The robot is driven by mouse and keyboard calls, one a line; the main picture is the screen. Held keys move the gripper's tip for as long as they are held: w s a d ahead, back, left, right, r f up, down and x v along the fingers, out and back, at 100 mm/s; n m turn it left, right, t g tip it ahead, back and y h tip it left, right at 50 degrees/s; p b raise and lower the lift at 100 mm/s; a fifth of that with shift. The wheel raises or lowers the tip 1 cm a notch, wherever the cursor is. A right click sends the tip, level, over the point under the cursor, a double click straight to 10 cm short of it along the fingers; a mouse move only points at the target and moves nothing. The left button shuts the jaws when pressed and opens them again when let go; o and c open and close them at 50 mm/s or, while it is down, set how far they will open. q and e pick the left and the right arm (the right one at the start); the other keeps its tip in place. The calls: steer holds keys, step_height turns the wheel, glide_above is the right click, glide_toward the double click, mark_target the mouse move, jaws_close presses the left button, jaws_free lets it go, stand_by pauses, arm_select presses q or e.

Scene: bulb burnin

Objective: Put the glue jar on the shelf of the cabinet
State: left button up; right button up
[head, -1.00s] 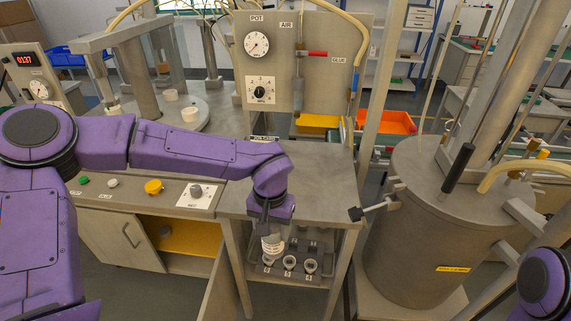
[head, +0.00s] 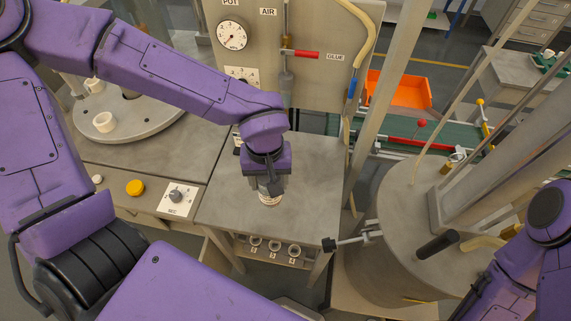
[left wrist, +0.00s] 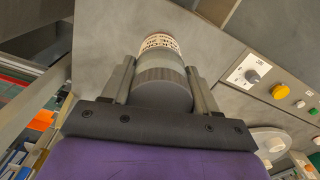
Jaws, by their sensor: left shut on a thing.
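The glue jar (head: 269,200), with a grey ribbed lid and a pale printed label, is held in my left gripper (head: 268,188). In the left wrist view the two fingers press on either side of the lid, and the label of the jar (left wrist: 160,43) shows beyond it. In the head view the jar appears over the grey bench top (head: 315,180); whether it touches cannot be told. The cabinet's shelf is hidden behind my left arm. My right arm shows at the right edge, but its gripper is out of view.
A low rack with several round sockets (head: 274,246) is under the bench. A control panel with a yellow button (head: 135,188) lies to the left. A large metal drum (head: 400,230) with a protruding handle (head: 345,242) stands to the right. A gauge board (head: 250,50) rises behind.

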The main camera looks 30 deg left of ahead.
arm_select(q)
steer(key=w+f+b, duration=0.3)
steer(key=f, duration=0.1)
steer(key=w+a+f+b, duration=0.1)
steer(key=w+f+b, duration=0.6)
steer(key=f+b, duration=0.1)
steer(key=shift+w+a, duration=0.25)
steer(key=shift+a, duration=0.05)
steer(key=shift+w+f, duration=0.15)
steer(key=shift+r, duration=0.2)
arm_select(e)
step_height(320, 180, down, 10)
steer(key=s, duration=0.1)
steer(key=shift+f, duration=0.2)
arm_select(q)
steer(key=shift+f, duration=0.1)
arm_select(e)
steer(key=shift+s, duration=0.1)
arm_select(q)
steer(key=o, duration=1.4)
steer(key=shift+f, duration=0.1)
